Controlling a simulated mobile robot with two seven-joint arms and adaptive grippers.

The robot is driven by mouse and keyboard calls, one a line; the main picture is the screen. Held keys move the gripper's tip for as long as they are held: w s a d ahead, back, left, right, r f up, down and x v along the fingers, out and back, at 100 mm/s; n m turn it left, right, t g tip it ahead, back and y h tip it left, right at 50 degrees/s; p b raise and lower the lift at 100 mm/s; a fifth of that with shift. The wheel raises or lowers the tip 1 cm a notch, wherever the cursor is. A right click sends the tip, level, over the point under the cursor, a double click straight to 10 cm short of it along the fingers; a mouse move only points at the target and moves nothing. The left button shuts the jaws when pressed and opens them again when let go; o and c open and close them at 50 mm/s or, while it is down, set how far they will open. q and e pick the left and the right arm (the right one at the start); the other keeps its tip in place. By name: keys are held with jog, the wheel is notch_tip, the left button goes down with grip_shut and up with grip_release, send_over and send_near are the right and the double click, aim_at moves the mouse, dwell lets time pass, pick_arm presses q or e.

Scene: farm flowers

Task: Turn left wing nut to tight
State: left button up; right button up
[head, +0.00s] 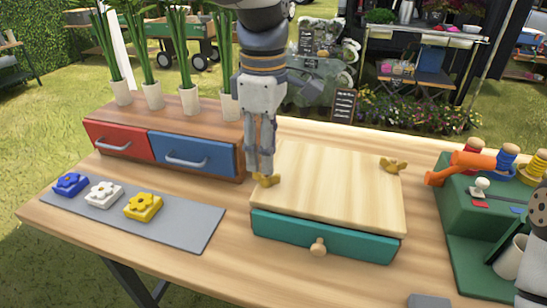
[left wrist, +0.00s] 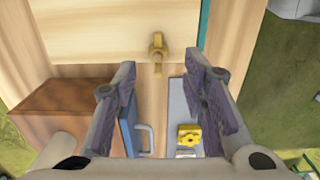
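The left wing nut (head: 266,181) is yellow-brown and sits at the left edge of a pale wooden press board (head: 330,185). My left gripper (head: 260,168) points down at this nut, and its fingers hide part of it in the head view. In the left wrist view the nut (left wrist: 157,52) lies ahead, between the lines of the two fingers (left wrist: 160,68). The fingers are apart with a gap between them, and I see no grip on the nut. The right wing nut (head: 393,165) sits at the board's far right corner.
The board lies above a teal drawer (head: 322,238) with a wooden knob. Left are red (head: 118,141) and blue (head: 190,155) drawers under potted stems, and a grey mat (head: 190,228) with flower blocks. A green stand with an orange tool (head: 470,162) is at right.

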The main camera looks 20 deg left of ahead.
aim_at(266, 178)
pick_arm(q)
notch_tip(266, 178, down, 5)
jog(key=shift+w+r, duration=0.1)
grip_shut()
